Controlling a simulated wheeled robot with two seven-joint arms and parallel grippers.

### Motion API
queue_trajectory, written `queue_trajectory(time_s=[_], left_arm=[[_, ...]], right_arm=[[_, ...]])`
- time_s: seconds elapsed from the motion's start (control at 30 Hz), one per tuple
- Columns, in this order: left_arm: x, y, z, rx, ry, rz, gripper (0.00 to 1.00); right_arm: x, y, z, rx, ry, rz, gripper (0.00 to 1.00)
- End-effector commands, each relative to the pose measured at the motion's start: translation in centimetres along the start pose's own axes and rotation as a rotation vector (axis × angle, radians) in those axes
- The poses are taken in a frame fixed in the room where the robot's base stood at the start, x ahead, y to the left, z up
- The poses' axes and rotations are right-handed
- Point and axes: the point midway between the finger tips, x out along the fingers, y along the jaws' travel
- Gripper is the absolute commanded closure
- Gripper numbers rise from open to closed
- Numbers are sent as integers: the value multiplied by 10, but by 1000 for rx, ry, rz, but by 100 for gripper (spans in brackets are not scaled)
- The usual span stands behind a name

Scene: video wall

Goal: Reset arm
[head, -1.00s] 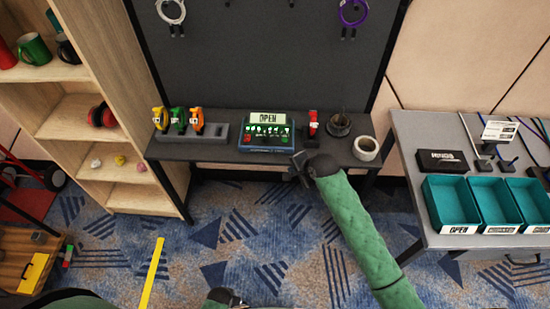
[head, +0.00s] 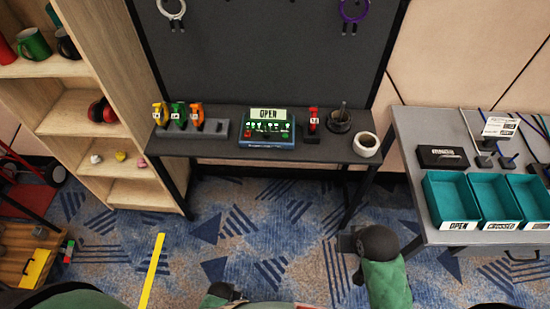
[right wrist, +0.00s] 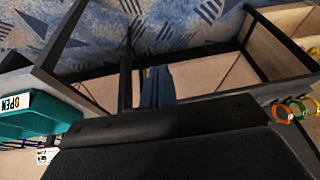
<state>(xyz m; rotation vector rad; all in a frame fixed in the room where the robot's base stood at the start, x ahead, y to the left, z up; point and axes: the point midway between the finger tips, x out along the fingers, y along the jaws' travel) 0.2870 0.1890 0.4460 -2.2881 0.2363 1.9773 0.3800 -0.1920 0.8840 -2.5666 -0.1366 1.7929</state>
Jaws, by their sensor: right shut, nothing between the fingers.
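My right gripper (head: 350,243) is in the head view, over the carpet in front of the gap between the dark bench and the grey table. It is shut and empty, apart from any object. My right forearm's green sleeve shows just below it. A small dark and green part of mine shows at the bottom middle of the head view, but I make out no left gripper there.
Teal bins (head: 453,197) stand on the grey table (head: 420,153) at right. A wooden shelf (head: 90,150) stands left.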

Motion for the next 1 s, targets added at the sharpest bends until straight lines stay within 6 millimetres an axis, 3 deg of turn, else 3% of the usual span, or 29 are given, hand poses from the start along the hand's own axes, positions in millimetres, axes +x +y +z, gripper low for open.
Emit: queue_trajectory(time_s=[0.37,0.77,1.0], left_arm=[[0,0,0,0,0,0,0],[15,-1,3,1,2,-1,0],[30,-2,6,1,2,-2,0]], right_arm=[[-28,20,34,-125,-47,55,100],[52,20,44,-124,-67,47,100],[127,20,62,-125,-88,40,100]])
